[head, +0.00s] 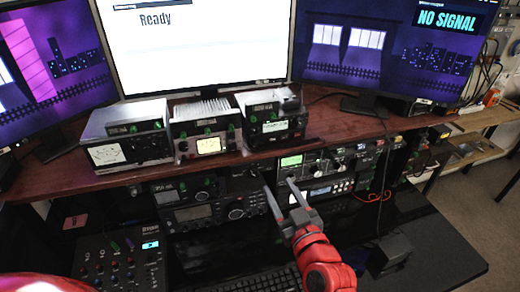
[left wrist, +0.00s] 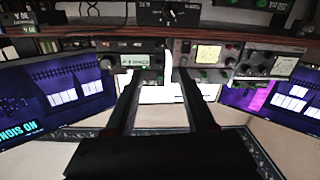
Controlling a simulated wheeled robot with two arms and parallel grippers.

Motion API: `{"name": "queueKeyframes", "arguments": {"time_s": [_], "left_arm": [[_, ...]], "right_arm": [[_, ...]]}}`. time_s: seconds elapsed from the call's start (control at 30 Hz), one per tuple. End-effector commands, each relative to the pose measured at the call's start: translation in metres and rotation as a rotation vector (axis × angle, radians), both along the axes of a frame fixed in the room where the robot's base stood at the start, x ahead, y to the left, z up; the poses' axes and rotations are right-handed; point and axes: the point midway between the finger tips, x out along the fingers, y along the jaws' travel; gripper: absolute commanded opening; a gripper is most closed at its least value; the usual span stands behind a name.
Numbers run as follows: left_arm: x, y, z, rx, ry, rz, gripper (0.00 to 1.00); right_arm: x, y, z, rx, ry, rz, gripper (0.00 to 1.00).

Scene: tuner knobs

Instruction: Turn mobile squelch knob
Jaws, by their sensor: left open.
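A small black radio with a green display (head: 275,126) sits at the right end of the row on the wooden shelf. It appears upside down in the left wrist view (left wrist: 134,61). Small knobs and green labels show on its front, but I cannot read which is squelch. My left gripper (head: 279,185) is open and empty, below the shelf edge and in front of the lower units. In the left wrist view its two fingers (left wrist: 158,73) point toward the shelf row, with nothing between them. My right gripper is not in view.
A unit with a yellow meter (head: 208,145) and one with a white meter (head: 107,154) stand left of the radio. A green-display unit (head: 291,161) sits below the shelf (head: 350,128). A keyboard (head: 262,281) and a mixer (head: 118,264) lie on the desk.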

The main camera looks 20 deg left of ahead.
Motion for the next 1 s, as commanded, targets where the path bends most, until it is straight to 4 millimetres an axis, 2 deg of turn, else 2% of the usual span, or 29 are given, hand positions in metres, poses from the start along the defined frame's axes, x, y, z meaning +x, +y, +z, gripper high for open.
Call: {"name": "queueKeyframes", "arguments": {"time_s": [0.6, 0.8, 1.0], "left_arm": [[0.106, 0.08, 0.005, 0.001, -0.001, 0.001, 0.55], [0.124, 0.091, 0.002, 0.003, -0.001, -0.003, 0.55], [0.127, 0.094, 0.0, 0.002, -0.001, -0.005, 0.55]], "right_arm": [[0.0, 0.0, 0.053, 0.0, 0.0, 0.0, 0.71], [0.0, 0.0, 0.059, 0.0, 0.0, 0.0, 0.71], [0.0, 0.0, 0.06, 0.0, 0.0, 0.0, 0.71]]}}
